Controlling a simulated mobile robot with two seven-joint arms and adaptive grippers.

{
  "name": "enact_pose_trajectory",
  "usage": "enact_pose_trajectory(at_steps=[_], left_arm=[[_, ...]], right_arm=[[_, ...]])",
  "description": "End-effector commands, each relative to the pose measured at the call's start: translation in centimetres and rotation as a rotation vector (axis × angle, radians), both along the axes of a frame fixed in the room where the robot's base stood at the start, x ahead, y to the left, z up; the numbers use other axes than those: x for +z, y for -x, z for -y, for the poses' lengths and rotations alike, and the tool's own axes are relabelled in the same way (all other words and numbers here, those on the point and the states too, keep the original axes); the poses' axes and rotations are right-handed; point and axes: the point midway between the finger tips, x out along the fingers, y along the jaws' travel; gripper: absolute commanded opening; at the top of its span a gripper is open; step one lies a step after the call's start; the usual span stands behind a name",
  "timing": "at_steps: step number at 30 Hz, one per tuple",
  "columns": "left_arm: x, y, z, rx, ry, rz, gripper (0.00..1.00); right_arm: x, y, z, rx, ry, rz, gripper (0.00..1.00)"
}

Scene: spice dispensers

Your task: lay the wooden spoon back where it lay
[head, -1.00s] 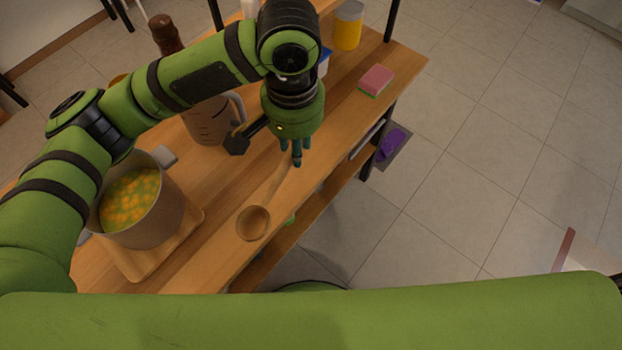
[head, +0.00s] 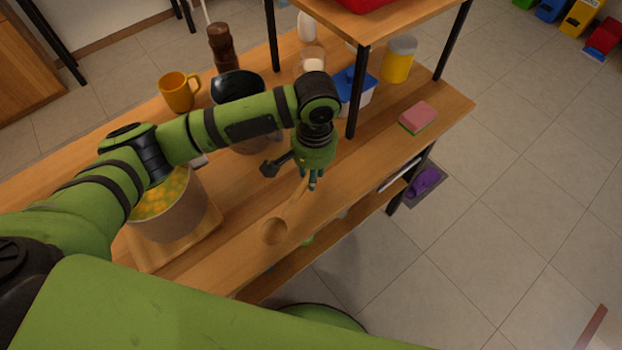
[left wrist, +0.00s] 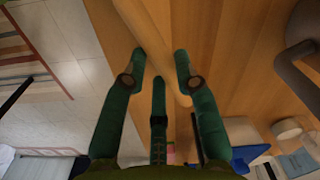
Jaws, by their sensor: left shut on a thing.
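The wooden spoon (head: 274,231) is near the front edge of the wooden table (head: 330,217), its bowl toward the front and its handle running up to my left gripper (head: 313,183). My left gripper is shut on the handle, with its fingers pointing down. In the left wrist view the pale handle (left wrist: 150,35) runs between the green fingers (left wrist: 158,75). I cannot tell whether the spoon touches the table. My right gripper is out of view.
A pot of soup (head: 175,215) stands on a wooden board (head: 150,255) to the left, partly behind my arm. An orange mug (head: 179,92), a pepper mill (head: 222,48), a blue-lidded tub (head: 356,95), a yellow canister (head: 398,60) and a pink sponge (head: 418,116) stand around. A shelf post (head: 358,95) rises close by.

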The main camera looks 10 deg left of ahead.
Motion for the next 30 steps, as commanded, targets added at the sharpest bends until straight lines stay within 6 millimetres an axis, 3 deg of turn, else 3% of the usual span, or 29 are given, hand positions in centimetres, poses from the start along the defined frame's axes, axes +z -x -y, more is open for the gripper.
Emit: enact_pose_trajectory(at_steps=[10, 22, 23, 24, 30], left_arm=[[-3.9, -0.1, -0.3, -0.001, -0.001, -0.002, 0.0], [-4.5, 0.0, -0.2, -0.001, 0.0, -0.001, 0.0], [-4.5, -0.1, -0.2, -0.001, 0.0, -0.001, 0.38], [-4.5, -0.1, -0.2, -0.001, 0.0, -0.001, 0.54], [-4.4, -0.1, -0.2, -0.001, 0.0, 0.0, 0.54]], right_arm=[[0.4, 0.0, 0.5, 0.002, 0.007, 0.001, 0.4], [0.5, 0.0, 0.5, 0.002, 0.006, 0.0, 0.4], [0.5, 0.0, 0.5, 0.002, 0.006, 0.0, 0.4], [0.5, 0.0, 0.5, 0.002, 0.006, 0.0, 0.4], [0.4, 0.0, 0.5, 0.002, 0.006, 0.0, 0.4]])
